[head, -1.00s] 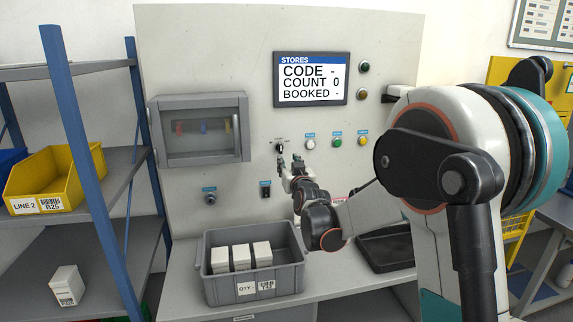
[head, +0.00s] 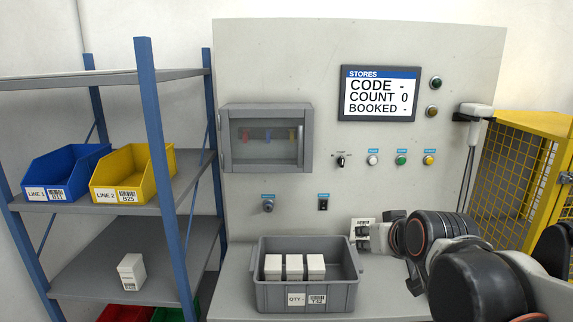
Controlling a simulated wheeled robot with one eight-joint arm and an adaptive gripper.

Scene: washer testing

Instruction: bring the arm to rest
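My arm reaches in from the lower right, with its dark wrist joints low in front of the panel. My gripper (head: 362,236) points left above the right rim of the grey bin (head: 305,296). The gripper is small and seen side-on, so I cannot tell if its fingers are open or shut. The panel's screen (head: 379,94) reads CODE -, COUNT 0, BOOKED -.
The grey bin holds three white boxes (head: 295,266) on the bench. A shelf at left carries a blue bin (head: 62,175), a yellow bin (head: 130,172) and a white box (head: 132,272). A scanner (head: 473,112) hangs at the panel's right, near a yellow cage (head: 525,165).

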